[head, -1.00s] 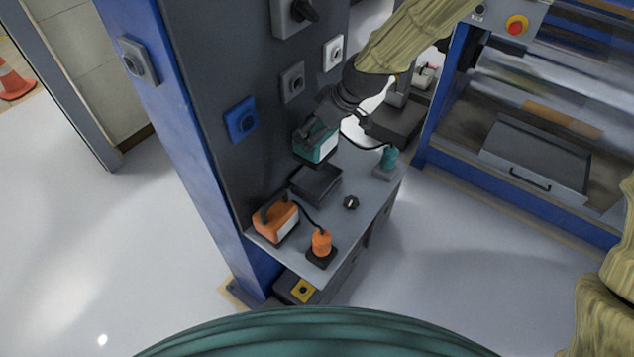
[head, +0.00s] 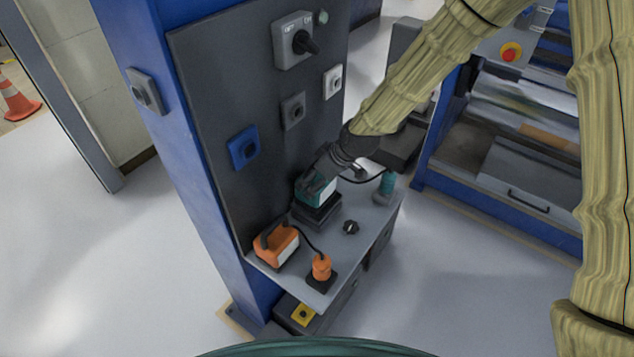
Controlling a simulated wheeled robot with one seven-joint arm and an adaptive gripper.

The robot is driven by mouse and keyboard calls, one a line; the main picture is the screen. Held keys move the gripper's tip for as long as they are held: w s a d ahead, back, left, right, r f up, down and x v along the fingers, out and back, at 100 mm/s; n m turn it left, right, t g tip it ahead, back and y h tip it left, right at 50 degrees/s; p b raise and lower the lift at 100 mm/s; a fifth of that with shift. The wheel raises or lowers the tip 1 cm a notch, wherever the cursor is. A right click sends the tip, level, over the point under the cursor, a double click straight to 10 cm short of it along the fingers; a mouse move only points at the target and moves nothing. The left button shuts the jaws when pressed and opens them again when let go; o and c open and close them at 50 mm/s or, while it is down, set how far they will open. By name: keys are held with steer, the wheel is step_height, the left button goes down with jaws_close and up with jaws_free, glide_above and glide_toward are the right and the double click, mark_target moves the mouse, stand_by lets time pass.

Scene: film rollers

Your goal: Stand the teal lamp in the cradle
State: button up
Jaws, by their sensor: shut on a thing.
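The teal lamp (head: 321,194) has a pale front face and a dark handle. My gripper (head: 318,182) is shut on its handle from above. The lamp is upright at the black cradle (head: 316,213) on the grey shelf. It appears to be on or just inside the cradle; I cannot tell whether it is fully seated. A dark cord runs from the lamp to a teal plug (head: 387,184) at the right end of the shelf. My gripper hides the lamp's top and part of its back.
An orange lamp (head: 276,246) stands left of the cradle, corded to an orange plug (head: 321,267). A small black knob (head: 350,227) sits on the shelf (head: 352,248). The dark panel (head: 213,85) with switches rises behind. A blue-framed machine stands at right.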

steer(key=shift+f, duration=1.2)
steer(key=o, duration=1.7)
steer(key=shift+f, duration=0.1)
steer(key=shift+b+v, duration=1.3)
steer(key=shift+v, duration=4.75)
